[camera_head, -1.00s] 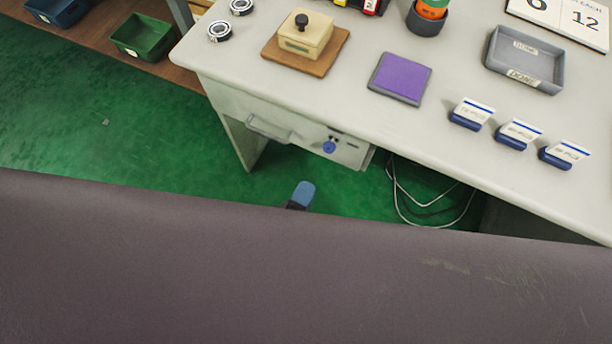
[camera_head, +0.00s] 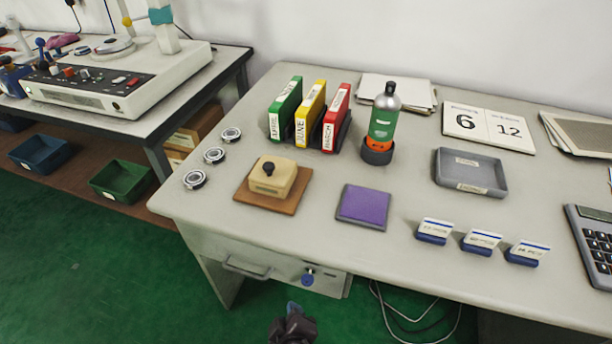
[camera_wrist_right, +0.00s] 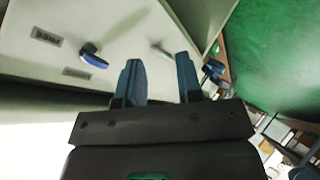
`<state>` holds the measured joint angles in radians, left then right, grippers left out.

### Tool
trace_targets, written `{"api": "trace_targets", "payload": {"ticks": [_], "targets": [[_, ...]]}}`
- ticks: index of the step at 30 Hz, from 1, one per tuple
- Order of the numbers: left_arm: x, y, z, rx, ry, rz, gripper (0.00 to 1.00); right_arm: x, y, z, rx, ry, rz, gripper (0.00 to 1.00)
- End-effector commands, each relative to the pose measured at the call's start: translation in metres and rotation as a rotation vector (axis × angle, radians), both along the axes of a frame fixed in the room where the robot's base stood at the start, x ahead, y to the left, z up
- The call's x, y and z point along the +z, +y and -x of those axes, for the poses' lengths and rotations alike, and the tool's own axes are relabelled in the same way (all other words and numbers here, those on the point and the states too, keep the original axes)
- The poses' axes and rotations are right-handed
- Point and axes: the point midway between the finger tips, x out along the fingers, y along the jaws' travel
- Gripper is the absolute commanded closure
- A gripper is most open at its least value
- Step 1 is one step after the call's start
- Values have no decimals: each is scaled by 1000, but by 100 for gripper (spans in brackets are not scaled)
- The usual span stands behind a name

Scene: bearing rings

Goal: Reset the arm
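My left gripper is in neither view. Three bearing rings, a far one (camera_head: 231,134), a middle one (camera_head: 214,155) and a near one (camera_head: 194,179), lie along the left end of the desk (camera_head: 300,220).
The desk also holds a wooden block on a board (camera_head: 273,182), a purple pad (camera_head: 364,206), binders (camera_head: 311,116), a bottle (camera_head: 383,118), a grey tray (camera_head: 470,172) and several stamps. A side bench (camera_head: 120,100) stands left. Green floor is clear at lower left.

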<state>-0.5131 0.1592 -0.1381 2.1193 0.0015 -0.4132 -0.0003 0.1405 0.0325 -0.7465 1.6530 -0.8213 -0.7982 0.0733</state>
Motion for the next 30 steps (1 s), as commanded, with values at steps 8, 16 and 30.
{"api": "trace_targets", "payload": {"ticks": [8,16,30], "targets": [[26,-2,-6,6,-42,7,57,56,-93,0,-173,36,-456,67],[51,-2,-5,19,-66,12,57,107,-230,46,-436,-31,-711,67],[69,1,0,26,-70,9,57,96,-308,136,-612,37,-627,67]]}}
